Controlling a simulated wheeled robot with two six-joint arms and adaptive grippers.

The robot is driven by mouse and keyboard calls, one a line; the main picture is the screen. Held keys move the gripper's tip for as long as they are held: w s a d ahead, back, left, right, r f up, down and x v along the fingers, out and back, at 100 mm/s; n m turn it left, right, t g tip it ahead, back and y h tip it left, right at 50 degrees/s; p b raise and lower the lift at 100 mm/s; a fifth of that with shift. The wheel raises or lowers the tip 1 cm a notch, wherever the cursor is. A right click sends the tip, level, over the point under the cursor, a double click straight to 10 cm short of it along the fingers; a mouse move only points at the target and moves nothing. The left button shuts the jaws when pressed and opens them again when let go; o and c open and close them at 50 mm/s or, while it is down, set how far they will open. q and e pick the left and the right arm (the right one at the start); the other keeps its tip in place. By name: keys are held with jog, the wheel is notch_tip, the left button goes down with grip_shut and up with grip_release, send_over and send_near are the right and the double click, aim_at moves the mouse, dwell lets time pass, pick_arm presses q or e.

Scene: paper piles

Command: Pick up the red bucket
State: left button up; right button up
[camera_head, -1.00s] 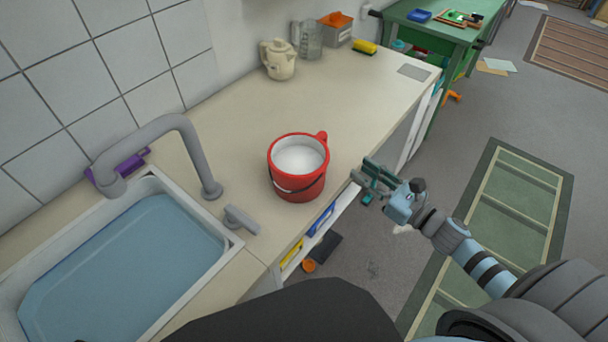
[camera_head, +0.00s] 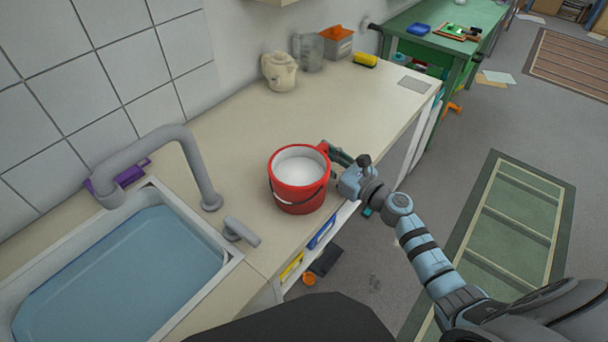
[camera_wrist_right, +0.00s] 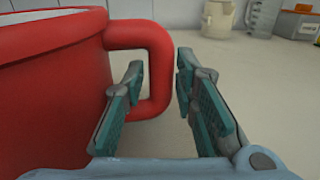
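My right gripper (camera_head: 334,155) is at the bucket's right side. In the right wrist view its fingers (camera_wrist_right: 162,90) are open, with the outer bar of the handle between them; a gap shows on the right. My left gripper is not in view.
A sink (camera_head: 230,262) with a grey faucet (camera_head: 200,175) lies left of the bucket. A cream jug (camera_head: 280,71), a clear pitcher (camera_head: 308,50) and a yellow sponge (camera_head: 365,60) stand farther back. The counter (camera_head: 350,110) between is clear.

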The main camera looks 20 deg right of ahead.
jog(key=shift+s, duration=0.1)
grip_shut()
jog(key=shift+r, duration=0.1)
notch_tip(320, 180, up, 20)
jog(key=p, duration=1.4)
